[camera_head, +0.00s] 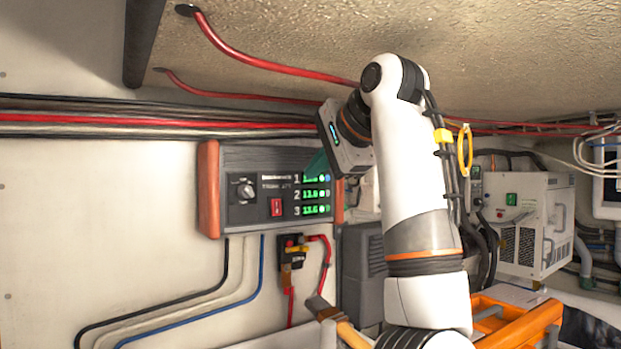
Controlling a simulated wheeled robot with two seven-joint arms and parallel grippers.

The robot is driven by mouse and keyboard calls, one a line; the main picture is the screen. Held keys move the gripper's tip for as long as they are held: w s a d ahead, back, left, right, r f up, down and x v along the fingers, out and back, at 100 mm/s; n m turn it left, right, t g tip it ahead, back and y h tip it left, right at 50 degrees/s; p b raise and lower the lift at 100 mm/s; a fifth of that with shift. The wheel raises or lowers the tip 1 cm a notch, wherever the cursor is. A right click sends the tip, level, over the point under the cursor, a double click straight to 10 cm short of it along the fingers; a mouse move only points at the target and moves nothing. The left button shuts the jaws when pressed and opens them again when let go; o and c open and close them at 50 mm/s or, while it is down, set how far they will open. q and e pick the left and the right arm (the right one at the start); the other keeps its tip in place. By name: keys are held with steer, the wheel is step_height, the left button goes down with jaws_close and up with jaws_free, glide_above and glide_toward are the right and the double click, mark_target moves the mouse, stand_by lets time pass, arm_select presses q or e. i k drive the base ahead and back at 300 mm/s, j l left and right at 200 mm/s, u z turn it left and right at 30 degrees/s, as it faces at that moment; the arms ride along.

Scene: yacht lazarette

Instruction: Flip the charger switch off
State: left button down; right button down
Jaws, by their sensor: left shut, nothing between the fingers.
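A dark panel (256,162) with wooden end pieces is mounted on the white wall. It carries a round black knob (243,189), a small red rocker switch (276,207) and three numbered rows of green readouts (315,194). The lettering is too blurred to read, and I cannot tell which way the rocker is set. My left gripper (318,165) is shut and empty in front of the panel's upper right corner, above and right of the red switch and apart from it. My right gripper is out of view.
A black breaker with red cables (292,252) sits below the panel. Black, white and blue cables (190,310) run along the lower wall. Red cables (240,58) cross overhead. A white unit (535,225) and an orange frame (520,325) stand at right.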

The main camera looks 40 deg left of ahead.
mark_target(276, 204)
steer(key=k+l, duration=0.1)
steer(key=l, duration=0.4)
steer(key=k+l, duration=0.1)
steer(key=l, duration=0.85)
steer(key=k, duration=0.05)
